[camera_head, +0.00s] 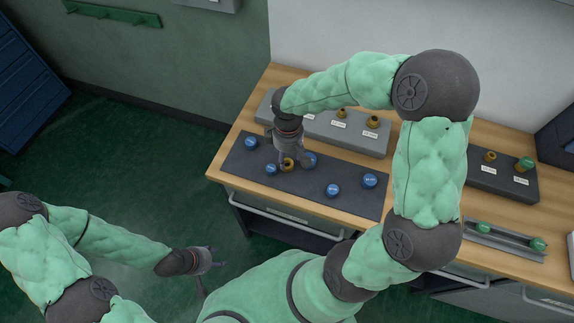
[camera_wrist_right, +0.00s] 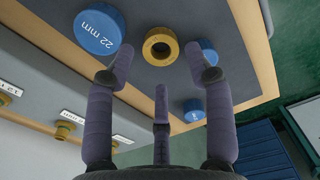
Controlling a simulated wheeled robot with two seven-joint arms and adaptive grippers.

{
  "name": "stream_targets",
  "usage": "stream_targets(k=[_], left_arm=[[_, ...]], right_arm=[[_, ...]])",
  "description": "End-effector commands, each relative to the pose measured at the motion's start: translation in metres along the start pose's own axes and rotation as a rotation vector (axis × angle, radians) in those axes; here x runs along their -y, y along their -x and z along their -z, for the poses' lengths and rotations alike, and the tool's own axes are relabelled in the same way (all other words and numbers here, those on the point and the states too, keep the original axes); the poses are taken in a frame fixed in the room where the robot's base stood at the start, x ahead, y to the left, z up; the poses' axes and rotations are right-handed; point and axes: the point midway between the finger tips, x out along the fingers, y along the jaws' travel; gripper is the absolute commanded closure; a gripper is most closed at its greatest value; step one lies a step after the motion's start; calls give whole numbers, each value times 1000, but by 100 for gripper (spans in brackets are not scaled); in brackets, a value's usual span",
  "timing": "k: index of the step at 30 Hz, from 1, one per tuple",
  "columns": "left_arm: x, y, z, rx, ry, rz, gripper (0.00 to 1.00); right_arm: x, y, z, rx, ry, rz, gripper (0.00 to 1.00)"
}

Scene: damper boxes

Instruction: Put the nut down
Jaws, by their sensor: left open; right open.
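The brass nut (camera_head: 287,164) sits on the dark grey mat (camera_head: 235,165) at the front of the bench, among blue round pieces. In the right wrist view the nut (camera_wrist_right: 160,47) shows as a ring with a dark hole, lying just beyond the spread fingertips. My right gripper (camera_head: 290,158) is open, pointing down above the mat close to the nut; its fingers (camera_wrist_right: 158,75) are apart with nothing between them. My left gripper (camera_head: 208,265) is open and empty, low over the green floor, left of the bench.
Several blue pieces lie on the mat; one marked 22 mm (camera_wrist_right: 98,32) is close beside the nut. A grey stepped block (camera_head: 345,140) with labelled brass fittings stands behind. Another block (camera_head: 500,183) and a tray (camera_head: 505,240) with green-topped parts are at right.

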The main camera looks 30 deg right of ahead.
Motion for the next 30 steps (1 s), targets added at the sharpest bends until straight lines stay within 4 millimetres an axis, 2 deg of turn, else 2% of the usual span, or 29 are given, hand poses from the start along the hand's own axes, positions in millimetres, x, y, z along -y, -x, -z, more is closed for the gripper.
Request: stream_targets(k=[1,6,9,15,16,21,30], left_arm=[[2,-7,0,0,0,0,49],[6,-18,1,0,0,0,49],[7,-20,1,0,0,0,49],[6,-18,1,0,0,0,49],[6,-18,1,0,0,0,49],[6,-18,1,0,0,0,49],[6,-18,1,0,0,0,49]], right_arm=[[0,-11,0,3,0,2,46],[0,-36,0,3,0,3,46],[-1,-41,0,2,-1,2,46],[-1,-40,0,1,0,1,46],[-1,-40,0,1,0,1,52],[0,-40,0,2,0,1,97],[0,-40,0,2,0,2,100]])
